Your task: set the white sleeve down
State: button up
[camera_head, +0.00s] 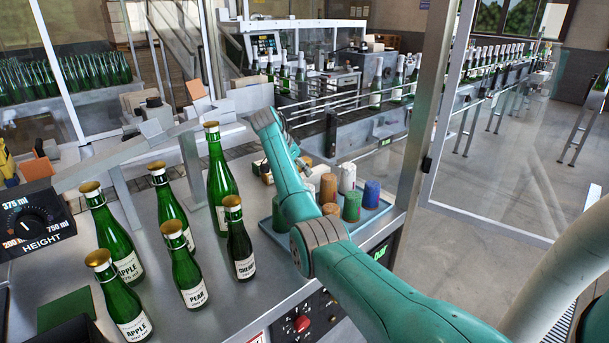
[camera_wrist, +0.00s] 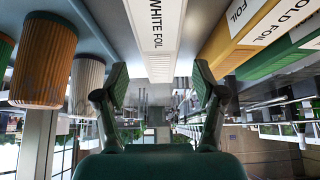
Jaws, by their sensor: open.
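A white sleeve (camera_head: 347,177) stands upright on the blue tray (camera_head: 266,224), behind the green and blue sleeves. In the wrist view, whose picture looks upside down, a white ribbed sleeve (camera_wrist: 87,84) shows at the left, beside an orange one. It is outside my fingers and apart from them. My gripper (camera_wrist: 160,88) is open, with no sleeve between its fingers. A white box marked WHITE FOIL (camera_wrist: 157,35) shows above the gap between the fingertips. In the head view my arm hides most of the gripper and part of the tray.
Green (camera_head: 351,206), blue (camera_head: 371,194) and orange (camera_head: 328,187) sleeves crowd the tray. Several green bottles (camera_head: 219,185) with gold tops stand left of it. A yellow foil box (camera_wrist: 236,38) is beside the white box. A glass panel (camera_head: 500,150) stands at the right.

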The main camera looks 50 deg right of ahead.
jog(key=v, duration=0.7)
dwell(0.5)
